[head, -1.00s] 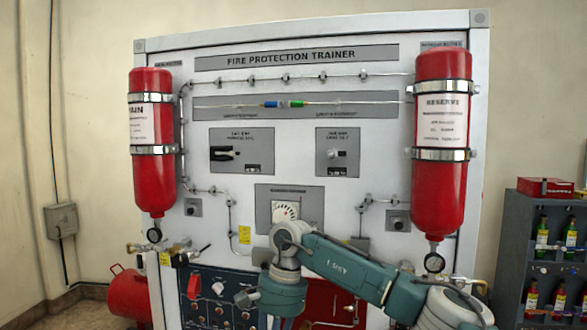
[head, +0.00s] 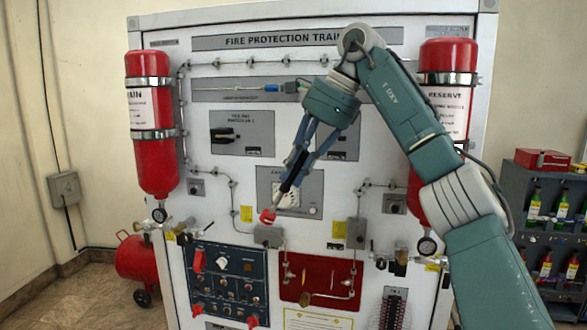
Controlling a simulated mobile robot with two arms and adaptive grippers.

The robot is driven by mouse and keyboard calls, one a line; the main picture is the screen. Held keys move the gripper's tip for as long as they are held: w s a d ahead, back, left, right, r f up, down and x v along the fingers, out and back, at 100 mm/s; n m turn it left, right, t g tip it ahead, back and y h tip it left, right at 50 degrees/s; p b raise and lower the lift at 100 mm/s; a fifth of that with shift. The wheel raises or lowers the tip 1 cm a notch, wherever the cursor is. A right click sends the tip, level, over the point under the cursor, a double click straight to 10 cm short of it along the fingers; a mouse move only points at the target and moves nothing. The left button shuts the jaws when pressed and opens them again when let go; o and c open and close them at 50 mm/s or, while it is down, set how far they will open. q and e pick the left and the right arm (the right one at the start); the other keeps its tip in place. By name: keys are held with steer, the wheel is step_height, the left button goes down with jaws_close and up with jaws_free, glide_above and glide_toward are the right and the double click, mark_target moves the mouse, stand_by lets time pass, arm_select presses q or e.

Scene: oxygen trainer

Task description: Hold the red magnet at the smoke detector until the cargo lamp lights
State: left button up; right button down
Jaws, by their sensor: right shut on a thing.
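My right gripper (head: 287,187) reaches down and left in front of the trainer board. It is shut on a slim dark piece with a red end, the red magnet (head: 267,216). Behind the fingers is a grey panel (head: 265,180) whose label seems to begin with "CARGO". A white round face on it (head: 291,200), likely the smoke detector, is partly hidden by the gripper. The magnet's red end appears below and left of that face; I cannot tell its gap from the board. A small pale round fitting (head: 313,211), perhaps the lamp, shows no glow. My left gripper is not in view.
Red bottles stand at left (head: 155,165) and right (head: 449,62); my right arm partly covers the right one. Below are a blue switch panel (head: 228,262) and a red panel (head: 335,270) with pipework. A dark shelf (head: 520,195) stands at the right.

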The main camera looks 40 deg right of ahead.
steer(key=w+d+p, duration=0.5)
steer(key=d, duration=0.1)
steer(key=shift+p, duration=0.35)
steer(key=shift+w+d+f, duration=0.1)
stand_by(3.5)
steer(key=s+a+b, duration=0.7)
steer(key=s+a, duration=0.2)
steer(key=a, duration=0.1)
steer(key=shift+a+b, duration=0.35)
steer(key=shift+a, duration=0.05)
steer(key=shift+d, duration=0.1)
